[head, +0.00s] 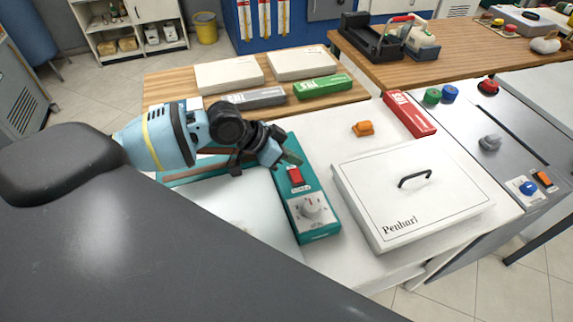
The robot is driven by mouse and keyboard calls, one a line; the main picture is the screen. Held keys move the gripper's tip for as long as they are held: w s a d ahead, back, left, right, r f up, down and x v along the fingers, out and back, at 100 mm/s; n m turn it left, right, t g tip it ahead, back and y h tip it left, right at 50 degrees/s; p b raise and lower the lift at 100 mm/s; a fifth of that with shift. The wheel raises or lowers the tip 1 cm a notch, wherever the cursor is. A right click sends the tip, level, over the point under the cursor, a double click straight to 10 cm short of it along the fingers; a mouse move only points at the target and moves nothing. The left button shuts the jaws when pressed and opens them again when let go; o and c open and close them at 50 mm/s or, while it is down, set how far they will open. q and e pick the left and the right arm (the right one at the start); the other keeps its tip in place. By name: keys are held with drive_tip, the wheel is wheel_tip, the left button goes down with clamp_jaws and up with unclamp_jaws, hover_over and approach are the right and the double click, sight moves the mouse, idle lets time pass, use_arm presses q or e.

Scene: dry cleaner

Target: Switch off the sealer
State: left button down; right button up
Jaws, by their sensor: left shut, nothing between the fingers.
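The sealer (316,228) is a teal unit on the white counter, with its long bar running to the left behind my arm. My left gripper (290,157) is shut and empty, at the far end of the control box, just beyond the red switch. I cannot tell whether its fingertips touch the box. The arm hides part of the sealer bar. My right gripper is not in view.
A white lidded box (400,205) with a black handle stands right of the sealer. An orange object (362,129) and a red box (409,113) lie behind it. A grey box (253,98) and a green box (322,87) lie on the wooden top beyond.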

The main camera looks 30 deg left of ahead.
use_arm(q)
drive_tip(key=s+a+r, duration=0.3)
drive_tip(key=s+r, duration=0.2)
drive_tip(key=s, duration=0.1)
drive_tip(key=shift+a+r, duration=0.25)
drive_tip(key=shift+r, duration=0.15)
idle(0.3)
